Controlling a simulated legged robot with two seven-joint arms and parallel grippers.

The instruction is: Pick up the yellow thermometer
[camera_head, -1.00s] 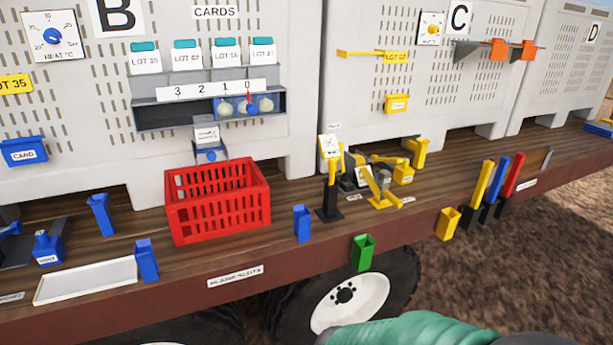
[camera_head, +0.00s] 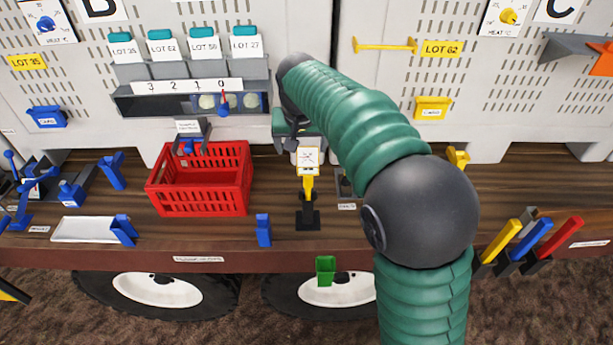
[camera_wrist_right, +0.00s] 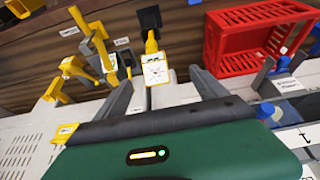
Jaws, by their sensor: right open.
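The yellow thermometer (camera_head: 308,183) stands upright in a black stand (camera_head: 307,217) on the wooden deck, its white dial face on top. It also shows in the right wrist view (camera_wrist_right: 154,70), upside down. My right gripper (camera_head: 304,148) reaches over from the right, just above and behind the dial, partly hidden by my own arm. In the right wrist view my right gripper (camera_wrist_right: 160,82) is open, with one finger on each side of the dial and gaps visible. My left gripper is not in view.
A red crate (camera_head: 198,206) stands left of the thermometer, with a blue holder (camera_head: 263,230) between. A green holder (camera_head: 325,270) hangs at the deck's front edge. Yellow, blue and red upright pieces (camera_head: 530,240) stand at the right. Bins with a card rack (camera_head: 190,88) rise behind.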

